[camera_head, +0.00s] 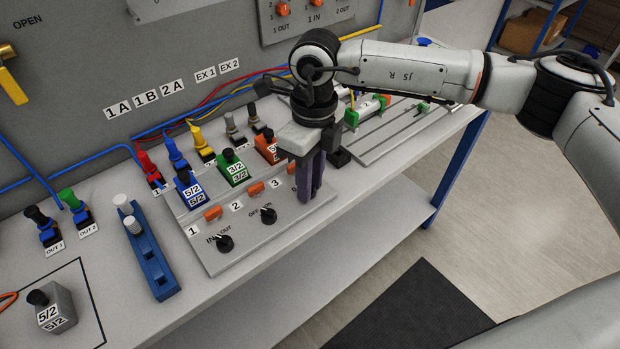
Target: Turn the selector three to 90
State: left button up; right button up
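The grey selector panel (230,262) lies on the bench, with orange pieces by the printed numbers 1, 2 and 3. Two black selector knobs show: the first knob (225,243) at front left and the second knob (268,215) to its right. The third selector is not visible; my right gripper covers that part of the panel. My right gripper (311,198) points down there, its dark fingers close together and low at the panel. Whether they grip a knob is hidden. My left gripper is not in view.
Blue, green and orange valve blocks, such as the green one (232,168), stand behind the panel. A blue rail (152,262) with white cylinders stands to its left. A grey 5/2 block (55,310) sits at front left. A grooved plate (400,128) lies right.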

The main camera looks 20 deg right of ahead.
grip_shut()
jog(key=m+b, duration=0.2)
jog(key=m, duration=0.1)
jog(key=shift+f+m, duration=0.1)
jog(key=shift+m, duration=0.2)
jog(key=m+b, duration=0.3)
jog(key=m, duration=0.2)
jog(key=shift+a+t, duration=0.1)
jog(key=shift+t, duration=0.2)
jog(key=m+b, duration=0.1)
jog(key=m, duration=0.1)
jog(key=shift+m, duration=0.7)
jog(key=shift+r, duration=0.2)
